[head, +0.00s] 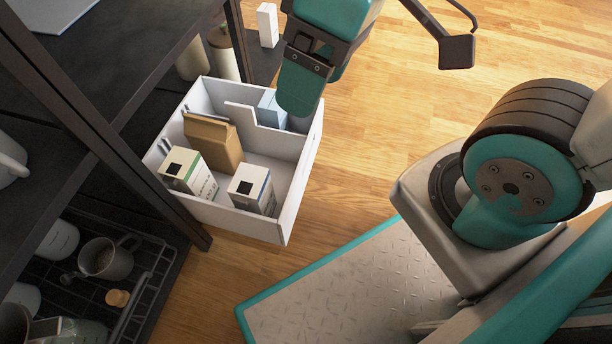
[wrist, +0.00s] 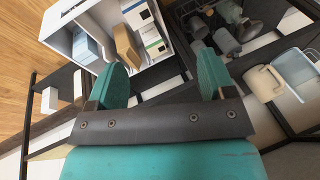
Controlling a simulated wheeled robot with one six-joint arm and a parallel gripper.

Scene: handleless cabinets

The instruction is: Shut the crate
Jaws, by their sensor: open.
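The white crate (head: 232,215) sticks out like a drawer from the dark shelf unit, with its open top up. It holds a brown carton (head: 213,142), two white boxes (head: 188,172) (head: 252,189) and a light blue box (head: 271,108). My gripper (head: 300,95) is open and empty over the crate's far right corner in the head view, hiding part of its rim. In the wrist view my gripper (wrist: 160,80) shows two teal fingers spread apart, and the crate (wrist: 58,38) lies beyond the left finger. I cannot tell whether a finger touches the crate.
The dark shelf unit (head: 120,150) stands at the left. A low wire rack (head: 140,290) there holds a mug (head: 107,258) and other vessels. White bottles (head: 222,52) stand behind the crate. The wooden floor (head: 380,130) right of the crate is clear.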

